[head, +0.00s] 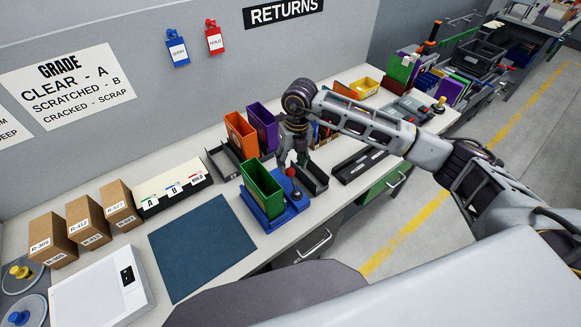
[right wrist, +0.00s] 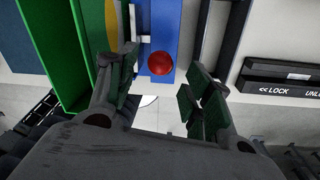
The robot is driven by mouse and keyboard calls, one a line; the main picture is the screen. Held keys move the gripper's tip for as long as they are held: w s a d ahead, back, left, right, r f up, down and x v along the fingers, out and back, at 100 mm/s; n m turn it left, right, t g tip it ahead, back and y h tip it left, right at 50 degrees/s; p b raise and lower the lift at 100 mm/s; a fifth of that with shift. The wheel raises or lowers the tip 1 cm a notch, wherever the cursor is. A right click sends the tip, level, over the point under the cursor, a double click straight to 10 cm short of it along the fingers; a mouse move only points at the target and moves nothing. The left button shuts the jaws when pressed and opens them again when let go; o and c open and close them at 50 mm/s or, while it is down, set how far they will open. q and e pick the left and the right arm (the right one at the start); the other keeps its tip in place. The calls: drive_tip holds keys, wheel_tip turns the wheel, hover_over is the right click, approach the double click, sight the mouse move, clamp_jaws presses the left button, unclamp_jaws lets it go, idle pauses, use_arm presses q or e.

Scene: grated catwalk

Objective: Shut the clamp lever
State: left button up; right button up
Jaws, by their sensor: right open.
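The clamp lever ends in a red ball knob (head: 291,172) and stands up on a blue fixture (head: 293,211) that holds a green bin (head: 262,188). In the right wrist view the red knob (right wrist: 161,63) lies between the two fingertips, beside the green bin (right wrist: 52,50) and over the blue fixture (right wrist: 165,25). My right gripper (head: 292,160) points down just above the knob. It is open and empty, with a finger (right wrist: 128,75) on each side of the knob; contact is not clear. Most of the lever's shaft is hidden. My left gripper is out of view.
An orange bin (head: 240,133) and a purple bin (head: 262,127) stand behind the fixture. A black strip (head: 366,160) marked LOCK in the wrist view lies to the right. A dark blue mat (head: 203,247) lies to the left. Brown boxes (head: 88,226) stand further left.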

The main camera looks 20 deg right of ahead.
sight(291, 169)
drive_tip(key=shift+a+f+p, duration=0.2)
drive_tip(key=shift+f+p, duration=0.15)
drive_tip(key=shift+f, duration=1.6)
drive_tip(key=c, duration=1.1)
drive_tip(key=shift+o, duration=0.2)
